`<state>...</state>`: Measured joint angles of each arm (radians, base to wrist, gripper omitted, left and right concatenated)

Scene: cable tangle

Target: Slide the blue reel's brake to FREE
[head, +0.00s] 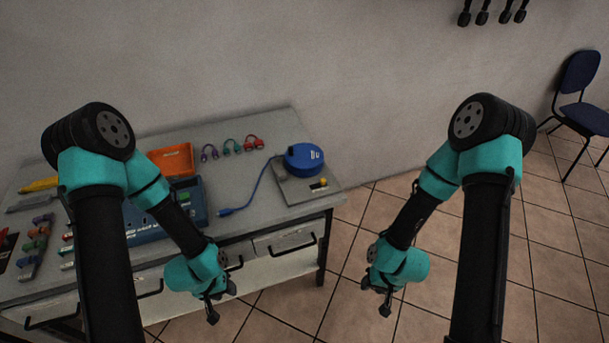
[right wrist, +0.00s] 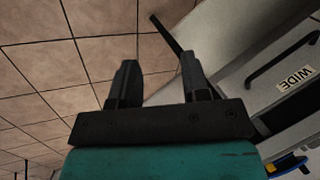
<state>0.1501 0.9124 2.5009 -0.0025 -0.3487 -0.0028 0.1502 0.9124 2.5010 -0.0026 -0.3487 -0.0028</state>
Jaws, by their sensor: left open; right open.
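The blue reel (head: 304,157) sits on a grey base plate (head: 297,190) at the right end of the workbench, with a blue cable (head: 256,192) running from it to the left. A small yellow knob (head: 323,182) is at the plate's front right; its exact setting is too small to read. My left gripper (head: 213,312) hangs in front of the bench, apart from the reel. My right gripper (head: 385,304) is over the floor, right of the bench; its fingers are apart and empty in the right wrist view (right wrist: 155,82).
The workbench (head: 255,130) has drawers with handles (head: 290,245) in front. An orange tray (head: 171,160), a dark blue box (head: 150,222), and small coloured connectors (head: 232,146) lie left of the reel. A blue chair (head: 580,95) stands far right.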

